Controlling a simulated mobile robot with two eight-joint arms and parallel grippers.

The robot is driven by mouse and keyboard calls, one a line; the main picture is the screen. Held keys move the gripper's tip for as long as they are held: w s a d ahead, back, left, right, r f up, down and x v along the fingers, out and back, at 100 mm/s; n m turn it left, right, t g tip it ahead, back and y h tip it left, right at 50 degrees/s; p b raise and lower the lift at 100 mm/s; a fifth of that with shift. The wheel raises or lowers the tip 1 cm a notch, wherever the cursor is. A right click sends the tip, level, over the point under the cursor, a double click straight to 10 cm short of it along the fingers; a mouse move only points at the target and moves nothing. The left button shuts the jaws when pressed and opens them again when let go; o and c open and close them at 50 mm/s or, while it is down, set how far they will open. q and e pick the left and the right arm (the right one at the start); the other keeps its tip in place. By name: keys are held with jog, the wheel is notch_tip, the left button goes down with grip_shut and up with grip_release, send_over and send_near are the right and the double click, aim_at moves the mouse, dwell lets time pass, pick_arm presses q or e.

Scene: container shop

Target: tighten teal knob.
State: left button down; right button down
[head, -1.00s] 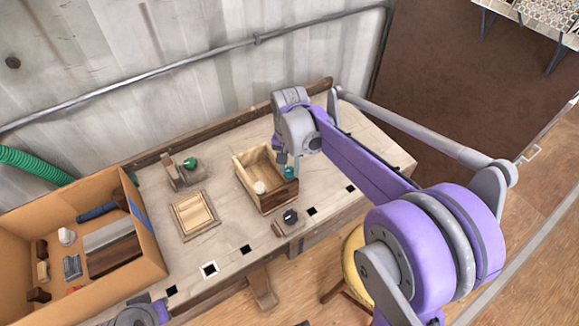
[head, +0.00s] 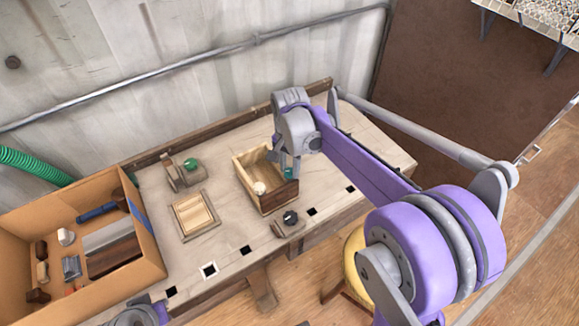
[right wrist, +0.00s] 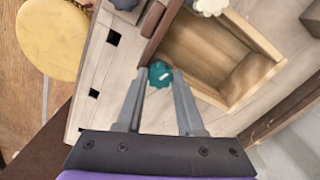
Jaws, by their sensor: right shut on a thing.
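The teal knob (right wrist: 160,74) sits between the fingertips of my right gripper (right wrist: 160,80) in the right wrist view, beside the dark end wall of an open wooden box (right wrist: 255,72). In the head view the teal knob (head: 290,172) shows only in part at the right side of the wooden box (head: 243,178), under my right gripper (head: 285,163). That gripper points down and is shut on the knob. A pale mark shows on the knob's face. Part of my left arm shows at the bottom left; its fingers are out of view.
A white knob (head: 260,187) is at the box, and a black knob (head: 290,217) is in front of it. A green knob (head: 191,163) on a wooden block and a framed wooden panel (head: 195,214) lie left. A cardboard box (head: 150,240) with tools stands far left.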

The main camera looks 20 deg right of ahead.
aim_at(290, 173)
jog(key=c, duration=0.5)
grip_release()
notch_tip(290, 173, up, 11)
jog(key=shift+f+p, duration=0.1)
jog(key=shift+p, duration=0.3)
jog(key=shift+s, duration=0.1)
jog(key=s+a+f+n+t, duration=0.1)
jog(key=s+f+n, duration=0.2)
jog(key=s, duration=0.3)
jog(key=s+a+f+n+t+p, duration=0.1)
jog(key=s+a+f+n+t, duration=0.1)
jog(key=s, duration=0.5)
jog(key=s+a+f+n+t, duration=0.1)
jog(key=s+f+n+t, duration=0.1)
jog(key=s+f+n, duration=0.2)
jog(key=shift+s+a+f+n+p, duration=0.15)
jog(key=shift+s+n+p, duration=0.2)
jog(key=shift+s+n, duration=1)
